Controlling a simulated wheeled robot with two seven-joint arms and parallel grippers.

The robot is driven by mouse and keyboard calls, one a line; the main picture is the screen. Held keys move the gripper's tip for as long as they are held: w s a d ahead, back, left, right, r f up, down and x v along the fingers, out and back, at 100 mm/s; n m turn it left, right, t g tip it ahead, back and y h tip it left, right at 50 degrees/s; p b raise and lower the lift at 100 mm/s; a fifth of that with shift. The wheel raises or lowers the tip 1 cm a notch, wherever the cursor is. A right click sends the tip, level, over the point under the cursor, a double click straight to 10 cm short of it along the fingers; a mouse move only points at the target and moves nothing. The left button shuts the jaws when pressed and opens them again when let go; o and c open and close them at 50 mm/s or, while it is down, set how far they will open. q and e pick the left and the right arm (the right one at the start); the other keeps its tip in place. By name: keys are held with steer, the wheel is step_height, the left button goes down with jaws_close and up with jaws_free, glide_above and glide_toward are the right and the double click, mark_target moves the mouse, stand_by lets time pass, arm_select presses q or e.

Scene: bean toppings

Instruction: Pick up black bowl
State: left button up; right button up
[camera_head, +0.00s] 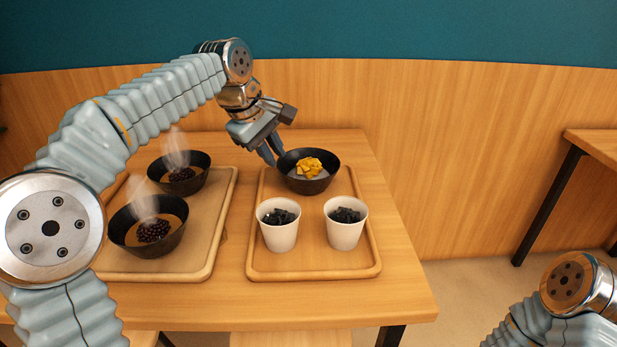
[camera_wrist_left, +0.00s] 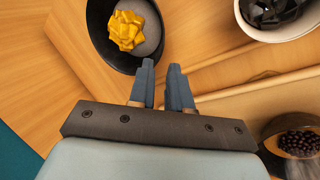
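A black bowl (camera_head: 301,183) with yellow pieces stands at the back of the right tray; in the left wrist view the bowl (camera_wrist_left: 98,30) is at the upper left. Two more black bowls, a front one (camera_head: 127,240) and a back one (camera_head: 198,162), hold dark beans and steam on the left tray. My left gripper (camera_head: 273,157) points down at the left rim of the yellow-topped bowl. Its fingers (camera_wrist_left: 164,66) are a little apart, with nothing seen held between them. Whether they touch the rim is unclear. My right gripper is out of view.
Two white cups, a left one (camera_head: 279,236) and a right one (camera_head: 344,234), with black pieces stand in front of the bowl on the right tray (camera_head: 310,273). The left tray (camera_head: 207,255) lies close beside it. The table's (camera_head: 400,290) right side is clear.

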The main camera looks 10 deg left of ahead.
mark_target(295, 190)
arm_select(q)
steer(key=x, duration=1.1)
steer(key=shift+d, duration=0.15)
steer(key=shift+c, duration=0.3)
jaws_close()
steer(key=shift+r, duration=0.1)
